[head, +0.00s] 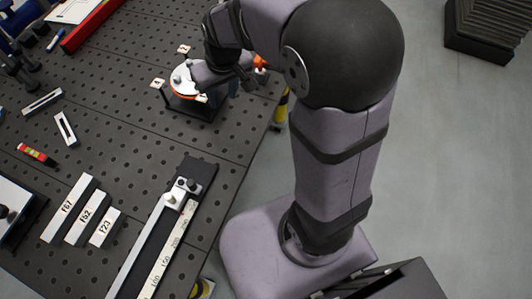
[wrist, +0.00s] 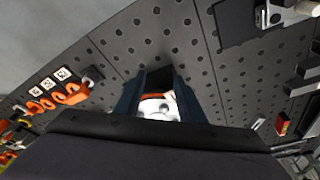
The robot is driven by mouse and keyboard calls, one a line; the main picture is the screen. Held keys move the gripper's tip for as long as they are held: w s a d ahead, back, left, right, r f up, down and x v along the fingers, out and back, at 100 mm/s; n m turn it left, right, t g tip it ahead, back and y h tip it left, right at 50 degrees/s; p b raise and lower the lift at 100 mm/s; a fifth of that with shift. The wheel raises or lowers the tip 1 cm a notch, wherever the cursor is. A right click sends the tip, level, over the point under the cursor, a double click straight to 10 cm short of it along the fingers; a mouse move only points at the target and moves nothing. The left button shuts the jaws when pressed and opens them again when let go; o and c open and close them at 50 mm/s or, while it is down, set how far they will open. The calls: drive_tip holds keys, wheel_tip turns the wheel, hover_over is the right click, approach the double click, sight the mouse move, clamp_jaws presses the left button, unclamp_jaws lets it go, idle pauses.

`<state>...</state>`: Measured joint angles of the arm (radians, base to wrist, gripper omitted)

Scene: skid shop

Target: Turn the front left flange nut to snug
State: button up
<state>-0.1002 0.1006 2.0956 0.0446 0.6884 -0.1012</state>
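A round flange (head: 180,82) with a pale top and an orange rim sits on a dark stand at the bench's far right part. Small numbered tags (head: 157,83) stand around it. My gripper (head: 208,80) is over the right side of the flange in the head view and hides part of it. In the wrist view my gripper (wrist: 158,88) has its dark fingers apart. The pale flange top (wrist: 158,108) and its orange rim show between them. I cannot make out the front left nut clearly or tell whether a finger touches it.
The perforated bench (head: 130,110) has free room left of the flange. A slide with a scale (head: 165,245), labelled blocks (head: 68,208) and a red-yellow level (head: 35,153) lie nearer. A red tray (head: 85,30) is at the far left. Orange clamps (wrist: 70,94) show in the wrist view.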

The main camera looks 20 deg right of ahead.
drive_tip(key=s+d+f+m+g, duration=0.1)
drive_tip(key=s+d+f, duration=0.1)
drive_tip(key=s, duration=0.6)
drive_tip(key=s+d+f+m+g, duration=0.1)
drive_tip(key=s+f, duration=0.3)
drive_tip(key=s, duration=0.5)
drive_tip(key=shift+d+f+g+h+b, duration=0.3)
drive_tip(key=shift+d+g+b, duration=0.15)
drive_tip(key=shift+d, duration=0.4)
drive_tip(key=shift+s, duration=0.1)
